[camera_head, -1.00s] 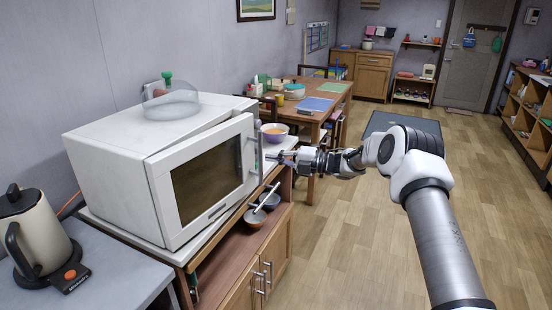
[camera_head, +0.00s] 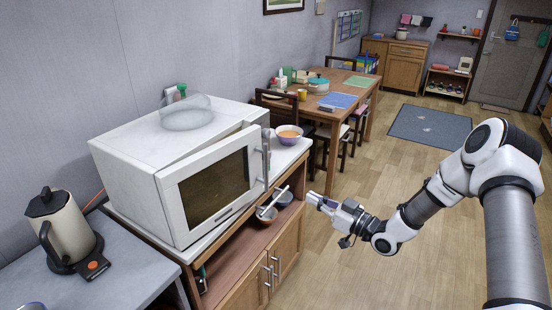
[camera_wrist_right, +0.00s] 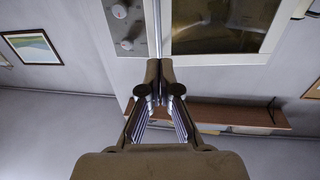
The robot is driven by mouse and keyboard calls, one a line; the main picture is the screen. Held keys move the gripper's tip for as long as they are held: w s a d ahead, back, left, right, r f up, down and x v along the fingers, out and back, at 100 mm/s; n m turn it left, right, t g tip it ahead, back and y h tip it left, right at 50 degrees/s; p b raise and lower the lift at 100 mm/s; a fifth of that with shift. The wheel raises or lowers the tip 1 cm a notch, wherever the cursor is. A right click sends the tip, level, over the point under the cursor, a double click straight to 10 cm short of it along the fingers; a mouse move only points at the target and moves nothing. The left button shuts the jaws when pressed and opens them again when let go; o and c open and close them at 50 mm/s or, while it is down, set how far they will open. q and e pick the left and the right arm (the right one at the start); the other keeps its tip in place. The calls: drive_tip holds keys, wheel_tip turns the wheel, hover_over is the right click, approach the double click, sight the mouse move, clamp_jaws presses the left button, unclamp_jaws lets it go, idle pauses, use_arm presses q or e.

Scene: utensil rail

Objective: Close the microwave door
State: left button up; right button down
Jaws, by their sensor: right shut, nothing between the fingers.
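The white microwave (camera_head: 130,170) stands on a wooden cabinet at the left of the head view. Its door (camera_head: 175,205) has a dark window and an upright handle (camera_head: 266,160) near its right edge. The door looks slightly ajar, with a narrow wedge along the top between it and the body; the exact gap is hard to tell. My right gripper (camera_head: 312,198) is shut and empty, in the air to the right of the handle and apart from it. In the right wrist view its fingertips (camera_wrist_right: 159,68) are together, with the door window (camera_wrist_right: 222,25) beyond. My left gripper is out of view.
A glass cover (camera_head: 187,112) lies on the microwave. A purple bowl (camera_head: 289,135) stands beside it, and small bowls (camera_head: 266,214) sit on the cabinet's open shelf. A kettle (camera_head: 62,228) stands on the left counter. The floor (camera_head: 330,270) right of the cabinet is clear.

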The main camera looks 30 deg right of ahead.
sight(268, 173)
drive_tip(key=x, duration=0.5)
drive_tip(key=p+x, duration=0.1)
drive_tip(key=x, duration=0.8)
drive_tip(key=shift+w+r+p, duration=0.3)
drive_tip(key=shift+w+p, duration=0.05)
